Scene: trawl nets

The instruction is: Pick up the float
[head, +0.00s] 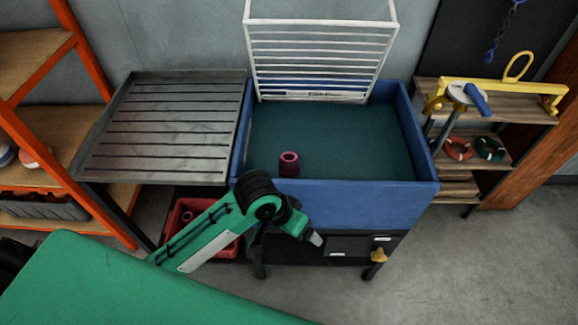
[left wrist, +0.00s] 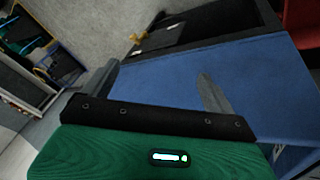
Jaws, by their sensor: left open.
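A pink-maroon float (head: 289,164), a short hollow cylinder, stands upright on the dark green floor of the blue bin (head: 330,205), near its front left. My left gripper (head: 314,239) is outside the bin, low in front of its front wall, apart from the float. In the left wrist view its two fingers (left wrist: 158,90) are spread with nothing between them, and the blue bin wall (left wrist: 250,75) is behind them. The float does not show in the left wrist view. My right gripper is in neither view.
A white slatted rack (head: 320,50) stands up at the bin's back. A grey slatted table (head: 165,125) adjoins on the left. Below it, a red crate (head: 215,248) holds a similar pink piece (head: 187,216). Shelves with rings (head: 458,148) stand on the right.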

